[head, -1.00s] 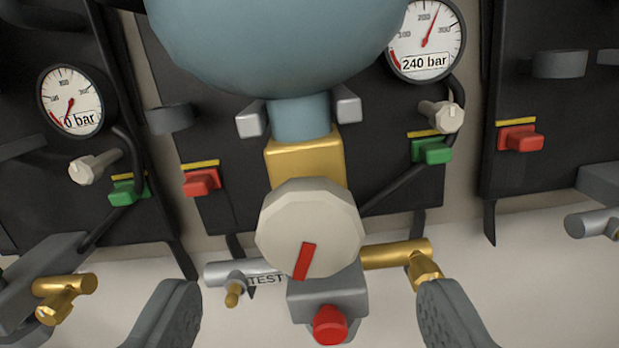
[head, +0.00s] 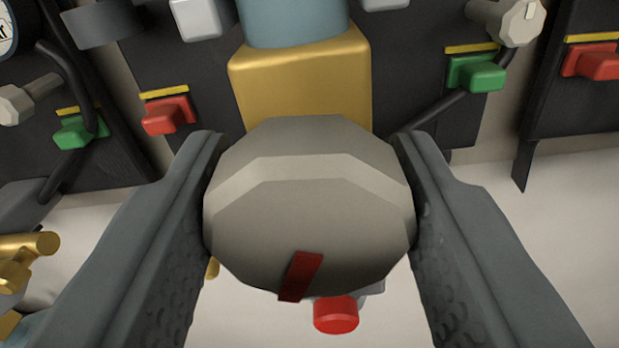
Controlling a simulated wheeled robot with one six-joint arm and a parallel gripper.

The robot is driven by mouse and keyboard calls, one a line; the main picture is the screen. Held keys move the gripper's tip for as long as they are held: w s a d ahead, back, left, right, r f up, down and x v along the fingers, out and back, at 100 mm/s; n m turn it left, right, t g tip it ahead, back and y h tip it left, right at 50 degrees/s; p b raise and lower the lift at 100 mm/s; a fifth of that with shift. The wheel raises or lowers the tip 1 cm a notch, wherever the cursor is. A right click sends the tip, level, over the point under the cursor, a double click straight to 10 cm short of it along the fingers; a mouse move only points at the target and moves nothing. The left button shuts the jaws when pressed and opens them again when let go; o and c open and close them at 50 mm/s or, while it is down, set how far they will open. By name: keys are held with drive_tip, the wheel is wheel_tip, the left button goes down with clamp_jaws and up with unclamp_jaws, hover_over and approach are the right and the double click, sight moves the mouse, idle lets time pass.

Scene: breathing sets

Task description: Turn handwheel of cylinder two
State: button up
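The pale grey faceted handwheel (head: 308,205) of the middle set fills the centre of the view. Its red mark (head: 300,276) sits on the lower face, pointing down and slightly left. My gripper (head: 309,150) has one finger along each side of the handwheel, and both fingers appear to press against its rim. The fingertips reach past the wheel's front face. Behind the wheel is the gold valve block (head: 300,80), under the blue-grey cylinder neck (head: 293,20). No label naming cylinder two is visible.
A red knob (head: 336,315) sits just below the wheel. Red (head: 168,116) and green (head: 476,73) clips flank it on the dark panel. A pale small knob (head: 510,20) is at upper right. Gold fittings (head: 25,255) of the neighbouring set stand at left.

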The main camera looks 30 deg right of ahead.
drive_tip(key=shift+c, duration=1.4)
drive_tip(key=shift+n, duration=2.4)
drive_tip(key=o, duration=1)
drive_tip(key=v, duration=1.7)
drive_tip(key=shift+a, duration=0.2)
drive_tip(key=shift+s, duration=0.1)
